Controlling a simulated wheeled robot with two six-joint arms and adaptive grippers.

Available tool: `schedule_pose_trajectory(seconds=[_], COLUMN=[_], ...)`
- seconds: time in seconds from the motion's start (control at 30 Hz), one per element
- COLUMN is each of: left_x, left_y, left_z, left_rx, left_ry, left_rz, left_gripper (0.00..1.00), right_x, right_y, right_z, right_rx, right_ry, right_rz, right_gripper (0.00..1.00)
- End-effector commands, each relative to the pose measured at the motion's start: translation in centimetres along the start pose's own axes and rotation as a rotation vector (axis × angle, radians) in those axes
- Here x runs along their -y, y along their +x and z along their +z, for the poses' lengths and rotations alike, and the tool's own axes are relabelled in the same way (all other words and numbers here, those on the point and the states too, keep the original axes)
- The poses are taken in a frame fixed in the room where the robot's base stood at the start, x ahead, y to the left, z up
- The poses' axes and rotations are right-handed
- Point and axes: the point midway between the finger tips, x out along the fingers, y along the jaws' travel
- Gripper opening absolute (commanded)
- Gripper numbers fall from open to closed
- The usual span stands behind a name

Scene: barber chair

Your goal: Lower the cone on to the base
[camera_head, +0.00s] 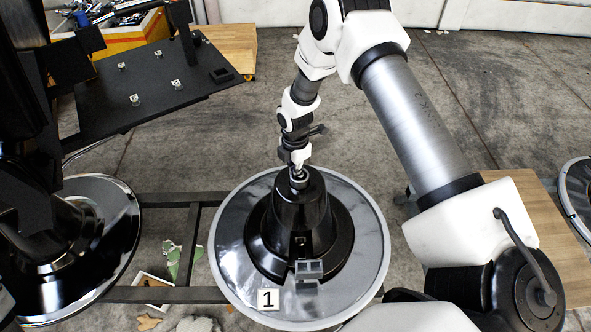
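The black cone (299,215) is upright over the middle of the round silver base (362,275), which carries a label with the number 1. The cone's wide foot looks centred within the base's rim. From this angle I cannot tell whether the foot touches the base or hangs just above it. My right arm reaches down from above, and my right gripper (298,178) is at the narrow top of the cone. Its fingers are too small and too hidden to show whether they are closed on it. My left gripper is not in view.
Another shiny round base (110,215) with black chair parts stands at the left. A black plate (150,85) with small fittings is at the upper left. A dark metal frame (192,245) runs between the bases. A wooden board (530,210) lies at the right.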

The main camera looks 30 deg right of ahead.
Motion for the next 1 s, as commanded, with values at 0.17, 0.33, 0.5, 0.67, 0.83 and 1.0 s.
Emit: schedule_pose_trajectory(seconds=[0.17,0.33,0.5,0.67,0.83,1.0], left_x=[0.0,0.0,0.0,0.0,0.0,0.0], left_y=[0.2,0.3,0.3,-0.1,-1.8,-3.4], left_z=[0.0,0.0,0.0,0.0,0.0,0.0], left_rx=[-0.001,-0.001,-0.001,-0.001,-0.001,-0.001], left_ry=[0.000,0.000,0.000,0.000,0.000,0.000], left_rz=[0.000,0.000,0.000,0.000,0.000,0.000], left_gripper=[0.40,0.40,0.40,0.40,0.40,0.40], right_x=[1.0,1.0,1.0,1.1,1.1,1.1], right_y=[0.9,1.0,1.0,0.6,-1.6,-3.9], right_z=[-0.2,-0.2,-0.2,-0.2,-0.2,-0.2], right_rx=[-0.005,-0.005,-0.005,-0.005,-0.005,-0.005], right_ry=[0.002,0.003,0.003,0.003,0.003,0.002], right_rz=[-0.026,-0.026,-0.026,-0.028,-0.029,-0.029], right_gripper=[0.00,0.00,0.32,0.32,0.34,0.35])
